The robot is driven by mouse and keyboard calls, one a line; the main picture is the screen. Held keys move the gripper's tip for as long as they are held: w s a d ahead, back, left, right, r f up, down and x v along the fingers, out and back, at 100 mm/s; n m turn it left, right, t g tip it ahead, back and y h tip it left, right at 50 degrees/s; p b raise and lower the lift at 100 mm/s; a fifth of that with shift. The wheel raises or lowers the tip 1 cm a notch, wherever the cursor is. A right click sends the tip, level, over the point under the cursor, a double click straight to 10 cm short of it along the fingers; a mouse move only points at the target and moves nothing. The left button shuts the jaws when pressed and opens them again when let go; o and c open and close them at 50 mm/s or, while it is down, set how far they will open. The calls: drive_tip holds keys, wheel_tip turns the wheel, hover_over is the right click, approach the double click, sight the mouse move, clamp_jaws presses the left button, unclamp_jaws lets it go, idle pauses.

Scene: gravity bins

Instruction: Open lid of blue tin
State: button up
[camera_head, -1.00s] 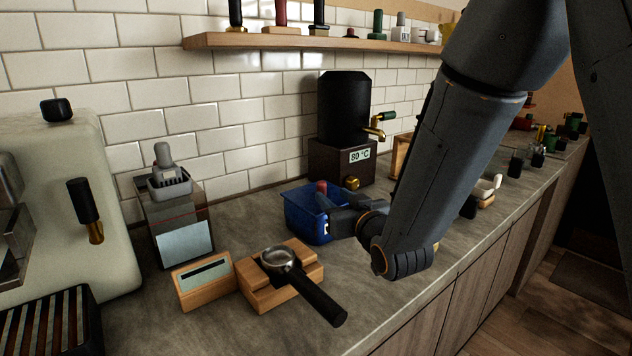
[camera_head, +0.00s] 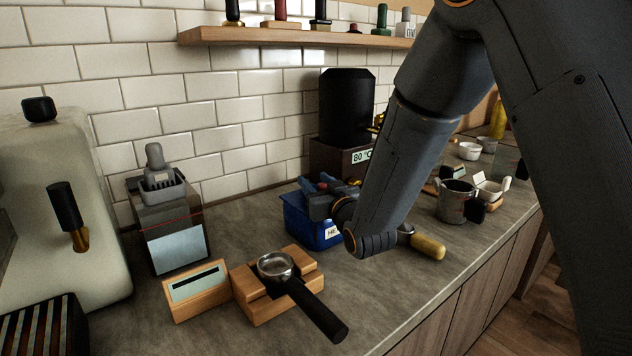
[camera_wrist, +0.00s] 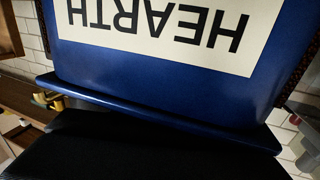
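The blue tin (camera_head: 298,222) stands on the counter below the black boiler in the head view, with part of a pale label showing at its right. My gripper (camera_head: 322,192) is at the upper right of the tin, over its top edge, and my arm hides the tin's right side. In the wrist view the tin's blue face (camera_wrist: 160,85) is very close, with an upside-down HEARTH label and a blue ridge along its lower edge. A black shape fills the bottom of that view. The fingertips are not clear, and I cannot tell how the lid sits.
A portafilter (camera_head: 280,267) rests on a wooden stand, its handle pointing to the front right. A small wooden display (camera_head: 196,290) and a grinder (camera_head: 168,220) stand to the left. A yellow-handled tool (camera_head: 427,246) and a metal pitcher (camera_head: 455,200) are to the right.

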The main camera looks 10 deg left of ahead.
clamp_jaws()
drive_tip(key=shift+r, duration=0.1)
